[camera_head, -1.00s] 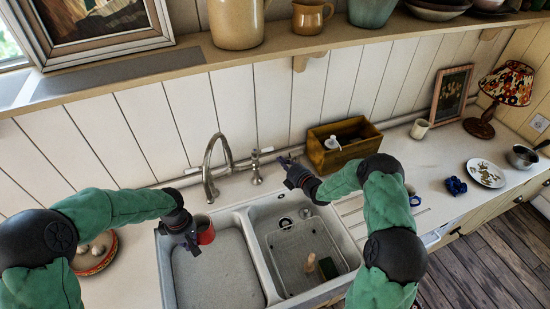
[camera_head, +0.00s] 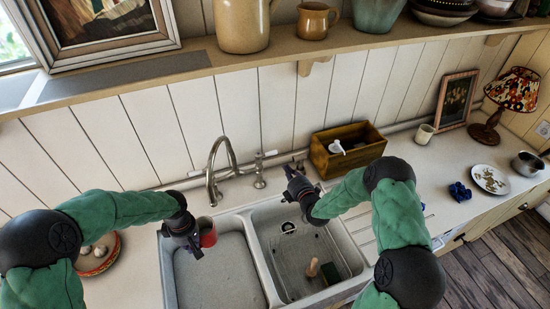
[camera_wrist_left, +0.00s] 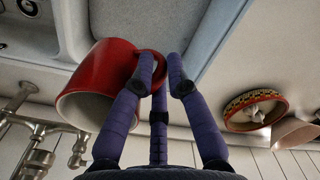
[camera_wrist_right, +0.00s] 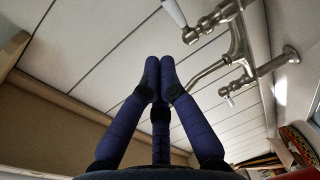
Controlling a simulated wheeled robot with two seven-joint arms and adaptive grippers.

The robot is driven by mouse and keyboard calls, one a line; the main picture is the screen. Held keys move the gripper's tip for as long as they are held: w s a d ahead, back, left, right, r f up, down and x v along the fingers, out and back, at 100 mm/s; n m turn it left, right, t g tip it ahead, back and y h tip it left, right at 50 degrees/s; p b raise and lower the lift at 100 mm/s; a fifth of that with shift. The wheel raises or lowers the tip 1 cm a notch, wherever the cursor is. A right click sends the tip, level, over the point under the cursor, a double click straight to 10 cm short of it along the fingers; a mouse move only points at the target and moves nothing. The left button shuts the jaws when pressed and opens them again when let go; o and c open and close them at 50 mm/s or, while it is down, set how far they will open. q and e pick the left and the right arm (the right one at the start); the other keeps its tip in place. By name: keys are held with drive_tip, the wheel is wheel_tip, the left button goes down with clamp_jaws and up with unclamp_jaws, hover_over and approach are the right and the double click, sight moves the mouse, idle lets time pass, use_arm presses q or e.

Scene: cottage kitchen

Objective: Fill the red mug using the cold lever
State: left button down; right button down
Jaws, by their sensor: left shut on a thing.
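The red mug (camera_head: 207,232) is over the back left of the left sink basin, beside my left gripper (camera_head: 195,249). In the left wrist view my left gripper (camera_wrist_left: 160,62) is shut on the handle of the mug (camera_wrist_left: 84,92). A tap lever (camera_head: 260,172) stands right of the spout. My right gripper (camera_head: 290,168) is right of this lever, apart from it. In the right wrist view its fingers (camera_wrist_right: 160,66) are together and empty, below a white-tipped lever (camera_wrist_right: 174,12).
A wooden box (camera_head: 355,158) stands on the counter behind my right arm. The right basin (camera_head: 287,215) holds a wire rack and a brush (camera_head: 312,268). A bowl with pale round things (camera_head: 96,256) is left of the sink. The shelf (camera_head: 110,88) hangs above.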

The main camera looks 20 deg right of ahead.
drive_tip(key=a, duration=0.2)
drive_tip(key=h, duration=0.2)
approach(272, 153)
drive_tip(key=shift+m+g, duration=0.4)
drive_tip(key=x, duration=0.5)
drive_tip(key=shift+w+r, duration=0.35)
drive_tip(key=shift+w, duration=0.1)
drive_tip(key=shift+w+f, duration=0.1)
drive_tip(key=shift+w, duration=0.5)
use_arm(q)
drive_tip(key=shift+r, duration=0.1)
drive_tip(key=shift+s, duration=0.2)
use_arm(e)
drive_tip(key=shift+w+d, duration=0.2)
drive_tip(key=shift+w, duration=0.15)
drive_tip(key=shift+r, duration=0.25)
use_arm(q)
drive_tip(key=shift+w, duration=0.15)
use_arm(e)
drive_tip(key=shift+s, duration=0.1)
